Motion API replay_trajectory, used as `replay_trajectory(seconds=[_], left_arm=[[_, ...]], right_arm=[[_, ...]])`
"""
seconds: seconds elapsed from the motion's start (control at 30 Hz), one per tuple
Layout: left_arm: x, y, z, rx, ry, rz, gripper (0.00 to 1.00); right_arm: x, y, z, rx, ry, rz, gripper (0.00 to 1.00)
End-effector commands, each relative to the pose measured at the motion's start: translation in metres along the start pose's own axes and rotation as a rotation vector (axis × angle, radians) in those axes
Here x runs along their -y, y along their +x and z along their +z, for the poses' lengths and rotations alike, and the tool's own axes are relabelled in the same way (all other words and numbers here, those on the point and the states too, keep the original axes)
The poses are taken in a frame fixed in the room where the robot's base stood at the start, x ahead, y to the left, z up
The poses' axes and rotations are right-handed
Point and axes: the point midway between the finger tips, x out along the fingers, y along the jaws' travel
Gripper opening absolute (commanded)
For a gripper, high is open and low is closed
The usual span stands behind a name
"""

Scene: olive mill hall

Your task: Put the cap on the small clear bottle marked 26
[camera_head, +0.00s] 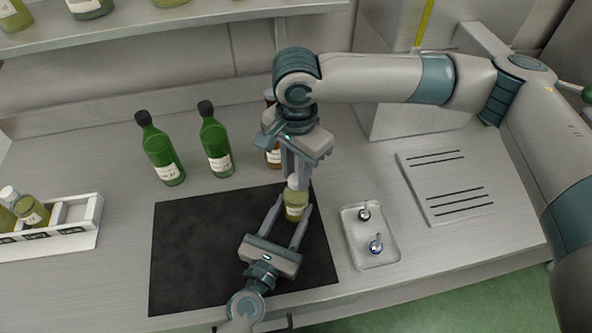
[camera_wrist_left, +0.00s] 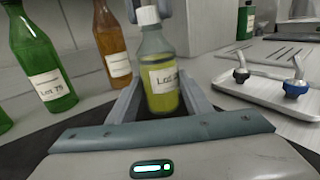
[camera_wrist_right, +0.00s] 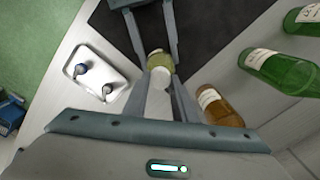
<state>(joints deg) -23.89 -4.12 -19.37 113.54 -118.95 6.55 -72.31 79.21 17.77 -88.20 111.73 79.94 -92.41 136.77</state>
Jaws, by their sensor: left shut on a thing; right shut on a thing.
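The small clear bottle (camera_head: 296,204) with yellow-green liquid stands upright over the black mat (camera_head: 200,240). In the left wrist view the bottle (camera_wrist_left: 160,88) has a label reading "Lot 2" with the last digit unclear. My left gripper (camera_head: 291,209) is shut on the bottle's body from the front. The white cap (camera_wrist_left: 147,15) is at the bottle's mouth; I cannot tell whether it is seated. My right gripper (camera_head: 293,181) comes down from above and is shut on the cap, which also shows in the right wrist view (camera_wrist_right: 158,82).
Two green bottles (camera_head: 160,152) (camera_head: 216,145) and a brown bottle (camera_head: 273,157) stand behind the mat. A tray (camera_head: 354,228) with two small stoppers lies right of it. A white rack (camera_head: 84,238) with bottles is at left; a slotted board (camera_head: 445,180) is at right.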

Motion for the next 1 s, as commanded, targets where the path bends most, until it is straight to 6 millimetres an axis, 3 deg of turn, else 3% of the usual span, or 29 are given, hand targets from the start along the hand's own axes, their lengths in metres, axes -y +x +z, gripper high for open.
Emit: replay_trajectory(seconds=[0.3,0.5,0.97,1.0], left_arm=[[-0.0001,-0.0001,-0.0003,0.0,0.0,0.0,0.0],[0.0013,0.0,-0.0004,-0.001,0.0,-0.003,0.0],[0.0019,-0.0001,-0.0006,-0.002,0.0,-0.004,0.0],[0.0019,-0.0001,-0.0006,-0.002,0.0,-0.004,0.0]], right_arm=[[0.0012,0.0013,0.0058,0.006,0.478,-0.003,0.04],[0.0023,-0.0002,0.0063,0.008,0.651,-0.008,0.04],[-0.0003,-0.0007,0.0011,0.003,0.741,-0.004,0.04],[-0.0003,-0.0007,0.0011,0.003,0.741,-0.004,0.29]])
